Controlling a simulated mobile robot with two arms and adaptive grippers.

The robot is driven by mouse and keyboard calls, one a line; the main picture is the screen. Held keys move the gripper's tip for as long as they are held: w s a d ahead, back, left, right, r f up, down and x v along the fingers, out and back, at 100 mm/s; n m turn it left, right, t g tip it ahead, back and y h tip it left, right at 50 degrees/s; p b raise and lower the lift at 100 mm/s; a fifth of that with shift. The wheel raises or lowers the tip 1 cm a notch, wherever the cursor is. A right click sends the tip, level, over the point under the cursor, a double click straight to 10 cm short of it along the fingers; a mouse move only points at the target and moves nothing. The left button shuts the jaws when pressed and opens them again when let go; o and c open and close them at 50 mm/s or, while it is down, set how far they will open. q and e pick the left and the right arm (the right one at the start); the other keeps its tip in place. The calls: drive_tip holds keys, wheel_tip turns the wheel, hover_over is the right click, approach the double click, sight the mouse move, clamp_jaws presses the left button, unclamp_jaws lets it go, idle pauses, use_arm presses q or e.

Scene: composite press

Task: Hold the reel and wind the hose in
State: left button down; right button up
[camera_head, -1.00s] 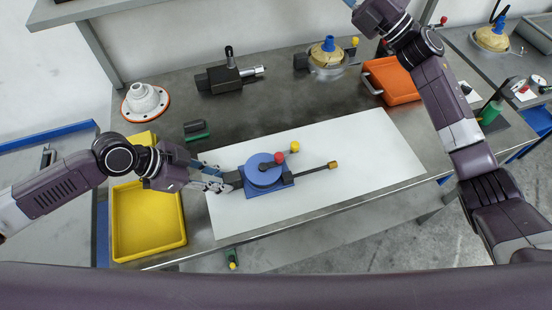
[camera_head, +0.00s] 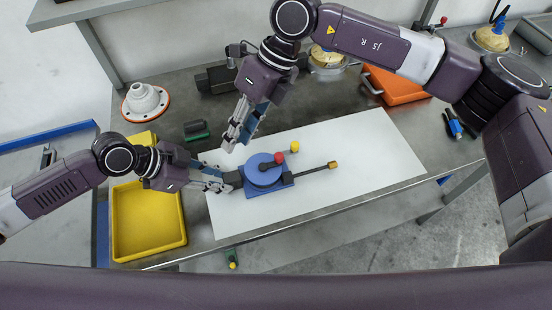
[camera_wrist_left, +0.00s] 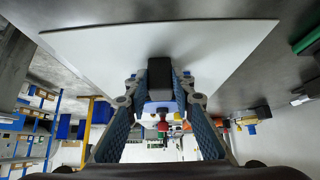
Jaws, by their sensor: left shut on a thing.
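The blue reel (camera_head: 262,179) sits on the white board. Its red crank knob (camera_head: 279,157) is on the upper right of the drum. A dark hose (camera_head: 310,171) runs out to the right and ends in a brass-coloured tip (camera_head: 332,165). My left gripper (camera_head: 224,184) is shut on the dark block at the reel's left side. The left wrist view shows this block (camera_wrist_left: 160,76) between the fingers, with the red knob (camera_wrist_left: 162,127) beyond. My right gripper (camera_head: 237,139) is above and left of the reel, apart from the knob, fingers pointing down; their gap is unclear.
The white board (camera_head: 380,150) is clear to the right of the hose. A yellow tray (camera_head: 148,256) stands at left. A yellow knob (camera_head: 295,146) stands behind the reel. A green-and-black part (camera_head: 197,131), a white flanged part (camera_head: 145,102) and an orange bin (camera_head: 395,86) are further back.

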sight(279, 156)
drive_tip(key=w+d+f+h, duration=0.1)
drive_tip(key=d, duration=0.1)
drive_tip(key=w+d+f+t+h, duration=0.1)
drive_tip(key=d+h, duration=0.1)
drive_tip(key=d, duration=0.1)
drive_tip(key=w+d+f+t+h, duration=0.1)
drive_tip(key=d, duration=0.2)
drive_tip(key=shift+d+f+h, duration=0.1)
drive_tip(key=shift+f+h, duration=0.25)
drive_tip(key=shift+h, duration=0.05)
drive_tip(key=shift+s+f, duration=0.1)
drive_tip(key=shift+f, duration=3.3)
drive_tip(key=n, duration=0.3)
drive_tip(key=shift+n, duration=0.4)
drive_tip(key=n, duration=1)
drive_tip(key=shift+n, duration=0.3)
drive_tip(key=n, duration=0.6)
drive_tip(key=shift+n, duration=0.3)
drive_tip(key=n, duration=0.6)
drive_tip(key=shift+n, duration=0.3)
